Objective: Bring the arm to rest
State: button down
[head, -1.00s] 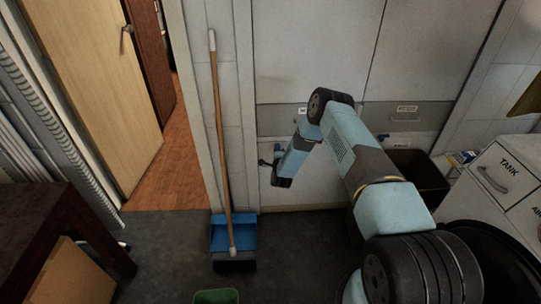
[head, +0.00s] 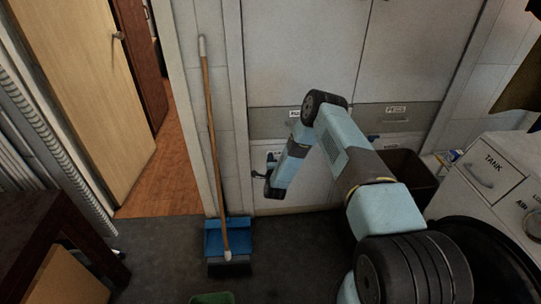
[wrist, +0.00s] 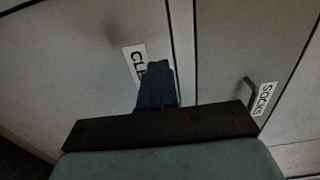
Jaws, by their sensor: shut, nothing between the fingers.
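My arm reaches forward from the lower right of the head view and bends down at its far end. My gripper (head: 258,174) points left there, small and dark, in front of the pale cabinet (head: 300,50). In the wrist view my gripper (wrist: 157,68) has its two dark fingers together with nothing between them. They partly cover a white label on the cabinet door (wrist: 90,75). I cannot tell the exact gap between the fingertips and the cabinet.
A broom (head: 212,130) with a blue dustpan (head: 228,240) stands left of the arm. A dark bin (head: 410,170) and a white unit marked TANK (head: 485,165) are at the right. A dark table (head: 40,235) is at lower left. Dark floor lies between.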

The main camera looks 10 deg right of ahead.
jog(key=s, duration=0.8)
jog(key=w+r+n+g+y, duration=0.1)
jog(key=w+r+n+g, duration=0.2)
jog(key=r, duration=0.8)
jog(key=w+r+n+y, duration=0.2)
jog(key=w+r+n, duration=0.2)
jog(key=r, duration=0.7)
jog(key=s+d+r+n+g+h, duration=0.15)
jog(key=s+r, duration=0.25)
jog(key=r, duration=0.6)
jog(key=s+d+r+n+g+y, duration=0.1)
jog(key=s+d+r+n+g, duration=0.2)
jog(key=r, duration=0.7)
jog(key=s+d+r+n+g+h, duration=0.1)
jog(key=s+d+r+n, duration=0.15)
jog(key=s+r, duration=0.65)
jog(key=s+d+r+n+g+h, duration=0.1)
jog(key=s+d+r, duration=0.35)
jog(key=s, duration=0.85)
jog(key=s+d+r+n+g, duration=0.1)
jog(key=s, duration=1.1)
jog(key=s+d+r+n+g, duration=0.1)
jog(key=s+r+n+g, duration=0.1)
jog(key=s, duration=1)
jog(key=shift+s+d+r, duration=0.15)
jog(key=shift+s+r, duration=0.1)
jog(key=shift+r, duration=0.05)
